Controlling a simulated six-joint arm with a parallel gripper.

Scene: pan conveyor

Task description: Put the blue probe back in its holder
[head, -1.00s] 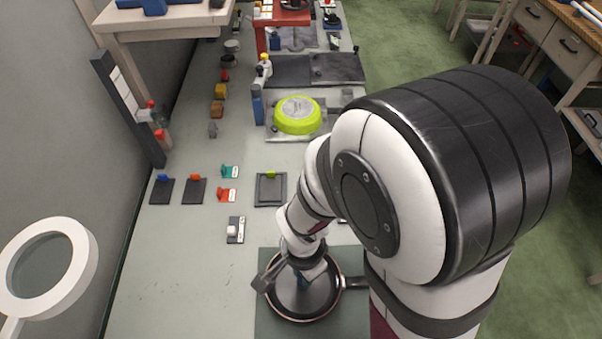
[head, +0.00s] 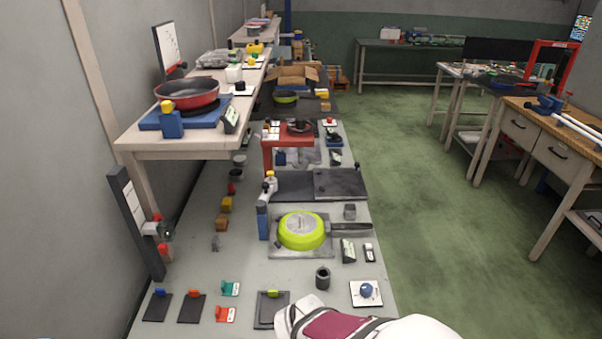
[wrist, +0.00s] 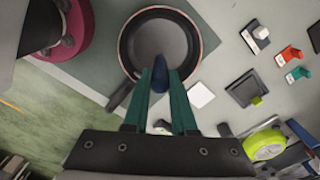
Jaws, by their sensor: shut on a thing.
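My gripper (wrist: 160,85), with teal fingers, is shut on the blue probe (wrist: 160,73) in the wrist view. The probe's dark blue rounded end shows at the fingertips; the rest is hidden. Beyond it lies a dark pan (wrist: 163,45) with a copper-coloured rim. A dark upright cylinder with an open top (head: 322,278), which looks like a holder, stands empty on the bench in the head view. It shows small in the wrist view (wrist: 225,130), beside the fingers. In the head view only a piece of my arm shows at the bottom; my gripper is out of frame.
A white pad with a blue ball (head: 367,291) is right of the cylinder. A lime-tabbed dark tile (head: 270,312) and coloured tags (head: 226,314) are to the left. A white square (wrist: 200,94) lies near the dark pan.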

